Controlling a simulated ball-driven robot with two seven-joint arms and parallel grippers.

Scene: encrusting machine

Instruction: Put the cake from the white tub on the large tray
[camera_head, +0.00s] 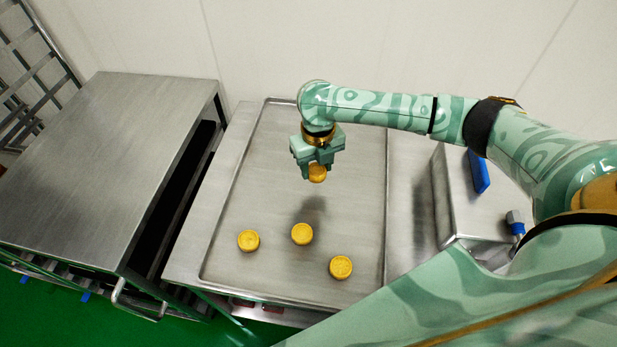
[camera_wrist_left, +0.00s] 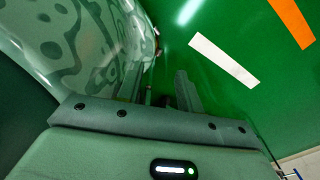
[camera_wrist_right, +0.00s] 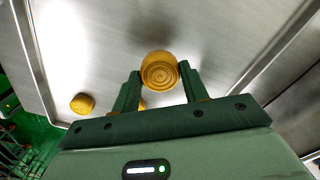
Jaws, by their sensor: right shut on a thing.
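My right gripper (camera_head: 318,172) is shut on a round golden cake (camera_head: 317,174) and holds it above the large tray (camera_head: 270,130). The held cake (camera_wrist_right: 159,70) shows its ringed face between the two fingers in the right wrist view. Three similar cakes lie on the front part of the tray: a left one (camera_head: 248,240), a middle one (camera_head: 302,234) and a right one (camera_head: 340,267). My left gripper (camera_wrist_left: 160,85) shows only in its own wrist view, with its fingers apart and nothing seen between them. The white tub is not in view.
A steel table (camera_head: 100,160) with a front handle stands left of the tray, across a dark gap. A steel box (camera_head: 470,200) with blue parts stands to the right. The tray's back half is bare. The floor (camera_wrist_left: 240,30) is green.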

